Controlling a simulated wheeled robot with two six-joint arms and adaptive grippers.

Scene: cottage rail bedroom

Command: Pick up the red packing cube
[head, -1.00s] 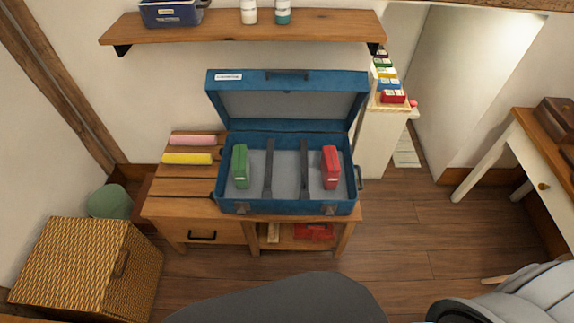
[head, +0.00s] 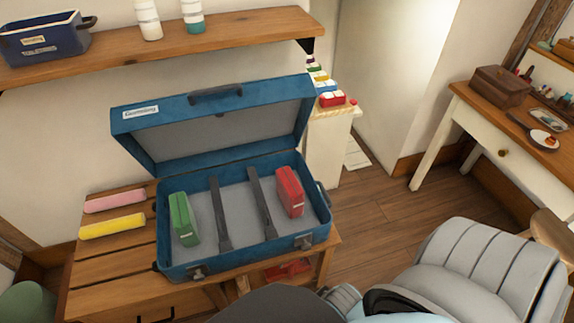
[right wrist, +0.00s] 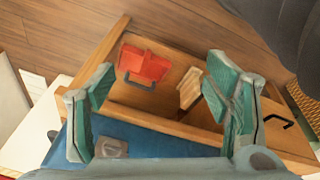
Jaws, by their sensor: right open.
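The red packing cube (head: 290,191) stands upright inside the open blue suitcase (head: 262,258), at its right end beyond a dark strap. A green packing cube (head: 184,219) stands at the left end. My right gripper (right wrist: 158,108) is open and empty in the right wrist view, its two teal fingers spread wide. Below them are a strip of blue suitcase (right wrist: 165,143) and the bench front. The red cube is not visible between the fingers. In the head view my right arm is at lower right, but its fingers cannot be made out. My left gripper is out of view.
The suitcase rests on a slatted wooden bench (head: 110,262), beside pink (head: 115,202) and yellow (head: 112,226) rolls. A different red item (head: 287,270) with a handle lies on the bench's lower shelf. A wall shelf (head: 170,52) hangs above; a white desk (head: 470,115) stands right.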

